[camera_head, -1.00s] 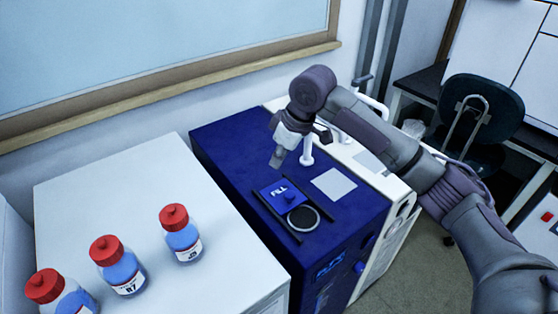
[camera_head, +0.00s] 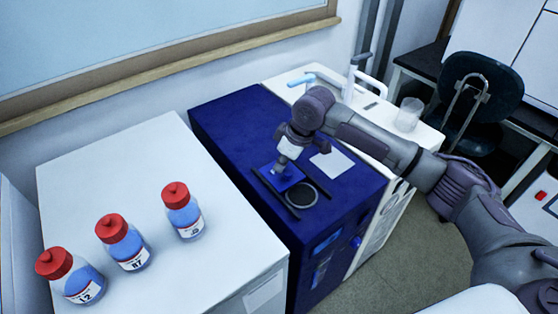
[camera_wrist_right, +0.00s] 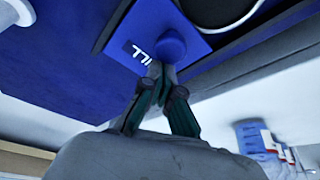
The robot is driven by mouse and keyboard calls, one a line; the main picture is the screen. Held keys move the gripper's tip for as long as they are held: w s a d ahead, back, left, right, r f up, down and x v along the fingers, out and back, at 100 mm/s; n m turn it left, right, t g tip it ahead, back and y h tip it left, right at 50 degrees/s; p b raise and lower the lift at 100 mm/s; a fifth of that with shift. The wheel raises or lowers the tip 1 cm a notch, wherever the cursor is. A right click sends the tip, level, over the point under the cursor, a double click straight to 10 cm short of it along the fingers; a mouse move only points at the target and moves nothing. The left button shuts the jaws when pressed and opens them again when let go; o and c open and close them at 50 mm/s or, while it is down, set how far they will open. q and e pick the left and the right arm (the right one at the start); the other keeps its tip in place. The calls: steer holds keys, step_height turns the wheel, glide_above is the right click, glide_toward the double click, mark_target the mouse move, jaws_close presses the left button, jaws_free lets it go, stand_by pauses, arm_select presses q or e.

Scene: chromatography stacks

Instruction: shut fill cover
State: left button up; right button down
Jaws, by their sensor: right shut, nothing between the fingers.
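The fill cover (camera_head: 284,178) is a small blue plate marked FILL between two dark rails on top of the blue cabinet. It also shows in the right wrist view (camera_wrist_right: 128,38), with a round blue knob (camera_wrist_right: 170,46) on it. The round fill opening (camera_head: 301,195) with a dark rim lies uncovered beside the plate, toward the cabinet's front. My right gripper (camera_head: 280,168) is shut and empty, pointing down at the cover. In the right wrist view its fingertips (camera_wrist_right: 160,70) are close by the knob; I cannot tell whether they touch. My left gripper is not in view.
Several red-capped bottles with blue liquid stand on the white cabinet (camera_head: 120,180) at left, including one marked R7 (camera_head: 123,242). A pale square panel (camera_head: 332,163) lies right of the cover. A white unit with a clear beaker (camera_head: 408,114) stands behind my right arm.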

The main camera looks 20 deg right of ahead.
steer(key=shift+s+d+r+p, duration=0.1)
steer(key=shift+s+d+p, duration=0.05)
steer(key=shift+s+p, duration=0.15)
steer(key=s+d+p, duration=0.1)
steer(key=s+p, duration=0.1)
steer(key=s+d+p, duration=0.1)
steer(key=s+p, duration=0.1)
steer(key=s, duration=0.1)
steer(key=s+d+p, duration=0.1)
steer(key=s+p, duration=0.1)
steer(key=shift+s+r, duration=0.1)
steer(key=shift+s, duration=0.5)
steer(key=shift+a+f, duration=0.1)
steer(key=shift+f, duration=0.2)
